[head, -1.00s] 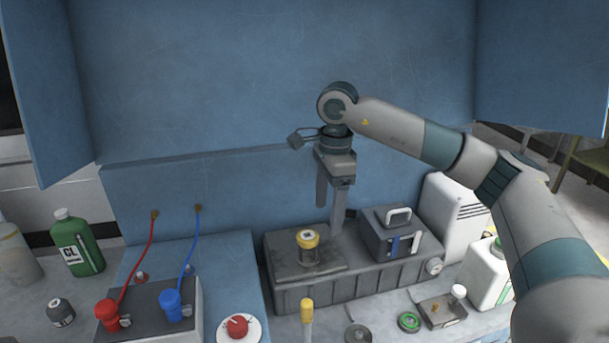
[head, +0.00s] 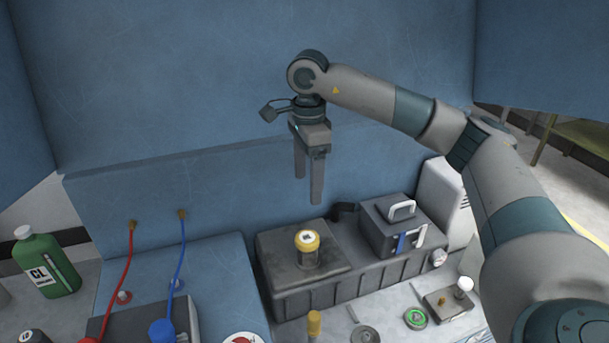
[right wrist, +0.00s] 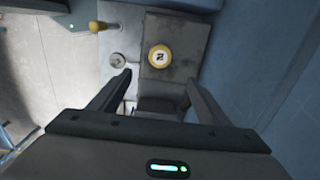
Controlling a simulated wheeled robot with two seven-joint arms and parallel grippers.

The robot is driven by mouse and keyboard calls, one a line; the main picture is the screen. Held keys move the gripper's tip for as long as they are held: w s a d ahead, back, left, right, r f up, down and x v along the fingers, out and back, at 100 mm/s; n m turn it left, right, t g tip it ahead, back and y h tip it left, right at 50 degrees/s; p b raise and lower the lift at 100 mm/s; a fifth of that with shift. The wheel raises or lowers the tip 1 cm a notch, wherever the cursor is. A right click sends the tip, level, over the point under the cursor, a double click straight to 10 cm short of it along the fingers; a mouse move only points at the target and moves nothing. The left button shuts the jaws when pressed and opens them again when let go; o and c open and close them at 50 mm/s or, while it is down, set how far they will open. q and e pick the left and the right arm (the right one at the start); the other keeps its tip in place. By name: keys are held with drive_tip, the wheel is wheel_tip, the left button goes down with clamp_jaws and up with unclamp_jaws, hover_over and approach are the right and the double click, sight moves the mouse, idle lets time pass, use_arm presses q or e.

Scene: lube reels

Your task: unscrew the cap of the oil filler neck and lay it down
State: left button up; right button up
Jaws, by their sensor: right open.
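The oil filler neck (head: 307,260) stands upright on the flat top of a dark ribbed housing. Its yellow cap (head: 307,239) sits on top of it, with a dark mark on a pale centre. The cap also shows in the right wrist view (right wrist: 159,58), ahead of the fingers and between their lines. My right gripper (head: 308,190) is open and empty, pointing down above the cap and apart from it. In the right wrist view its two fingers (right wrist: 160,82) are spread wide. My left gripper is not in view.
A grey box with a handle (head: 395,230) stands on the housing (head: 330,290), right of the neck. A yellow-topped piece (head: 314,323), a grey disc (head: 364,334) and a green ring (head: 415,318) lie in front. A green bottle (head: 45,262) stands at left.

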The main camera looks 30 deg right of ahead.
sight(307, 237)
wheel_tip(307, 237, down, 16)
drive_tip(key=p, duration=0.6)
drive_tip(key=shift+f, duration=0.2)
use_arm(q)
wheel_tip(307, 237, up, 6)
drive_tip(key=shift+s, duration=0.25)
use_arm(e)
drive_tip(key=shift+f, duration=0.55)
drive_tip(key=shift+c, duration=0.7)
drive_tip(key=c, duration=1)
drive_tip(key=shift+f+n+b, duration=0.15)
drive_tip(key=shift+n+b, duration=1.1)
drive_tip(key=shift+n, duration=0.05)
drive_tip(key=shift+n+b, duration=0.65)
drive_tip(key=shift+n, duration=0.35)
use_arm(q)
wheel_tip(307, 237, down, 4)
